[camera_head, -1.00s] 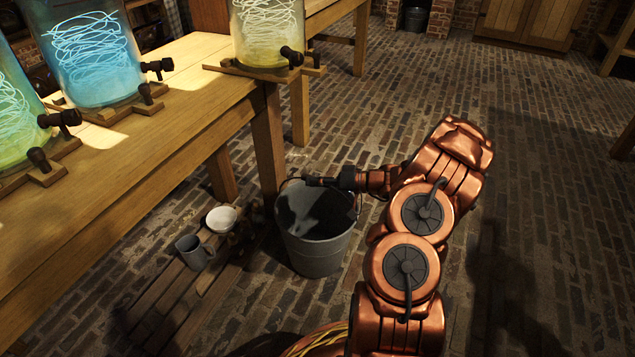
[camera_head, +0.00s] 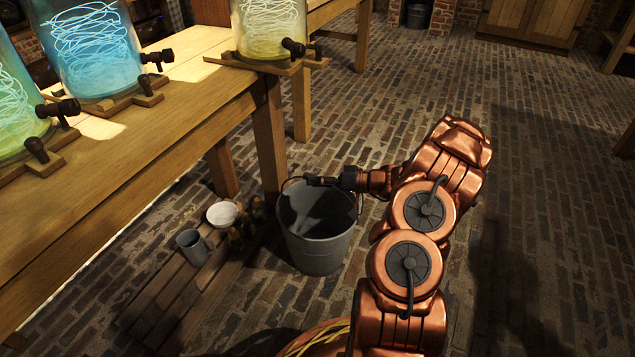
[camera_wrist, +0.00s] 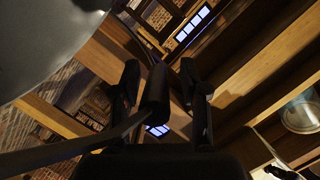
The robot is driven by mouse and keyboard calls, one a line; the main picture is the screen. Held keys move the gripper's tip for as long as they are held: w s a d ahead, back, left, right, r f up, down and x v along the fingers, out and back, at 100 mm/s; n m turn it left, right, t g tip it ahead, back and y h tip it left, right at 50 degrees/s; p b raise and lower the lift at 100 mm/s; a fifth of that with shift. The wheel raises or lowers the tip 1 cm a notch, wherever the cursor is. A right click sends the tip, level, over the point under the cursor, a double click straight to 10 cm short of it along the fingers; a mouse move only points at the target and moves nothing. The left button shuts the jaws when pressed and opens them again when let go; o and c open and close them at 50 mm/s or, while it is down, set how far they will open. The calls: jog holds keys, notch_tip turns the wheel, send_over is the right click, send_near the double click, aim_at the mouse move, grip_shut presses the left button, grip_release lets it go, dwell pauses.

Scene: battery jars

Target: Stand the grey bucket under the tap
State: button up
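The grey bucket (camera_head: 320,250) is upright beside the table leg, with its handle raised; I cannot tell whether its base touches the floor. Its rim fills the upper left of the wrist view (camera_wrist: 40,40). My gripper (camera_head: 318,181) is at the handle above the rim. In the wrist view the dark handle grip (camera_wrist: 155,92) lies between the two fingers. Dark taps stick out from the jars above the table's edge: one on the pale yellow jar (camera_head: 292,47), one on the blue jar (camera_head: 157,58), one on the green jar (camera_head: 62,108).
The wooden table (camera_head: 190,110) runs along the left, with a leg (camera_head: 269,140) close to the bucket. A low slatted board (camera_head: 175,300) on the floor carries a grey mug (camera_head: 194,247) and a white bowl (camera_head: 222,214). The brick floor to the right is clear.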

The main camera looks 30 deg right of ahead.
dwell(0.3)
jog(key=shift+r, duration=0.2)
jog(key=p+v, duration=0.4)
jog(key=v, duration=0.8)
jog(key=s+a+r+n+g, duration=0.1)
jog(key=a+r+g, duration=0.3)
jog(key=a, duration=0.6)
jog(key=s+a+r+n+g+y, duration=0.1)
jog(key=a+r+g, duration=0.35)
jog(key=a, duration=0.45)
jog(key=s+a+r+n+g, duration=0.1)
jog(key=s+a+r+g, duration=0.2)
jog(key=a, duration=0.7)
jog(key=s+a+r+g+h, duration=0.2)
jog(key=s+a, duration=0.2)
jog(key=s, duration=0.2)
jog(key=s+a+r+g+h, duration=0.2)
jog(key=s+a+h, duration=0.1)
jog(key=s, duration=0.2)
jog(key=s+d+m+h, duration=0.1)
jog(key=s+d+h, duration=0.1)
jog(key=s, duration=0.4)
jog(key=s+d+m+h, duration=0.1)
jog(key=s+d+h, duration=0.1)
jog(key=s+h, duration=0.2)
jog(key=s, duration=0.3)
jog(key=shift+t, duration=0.35)
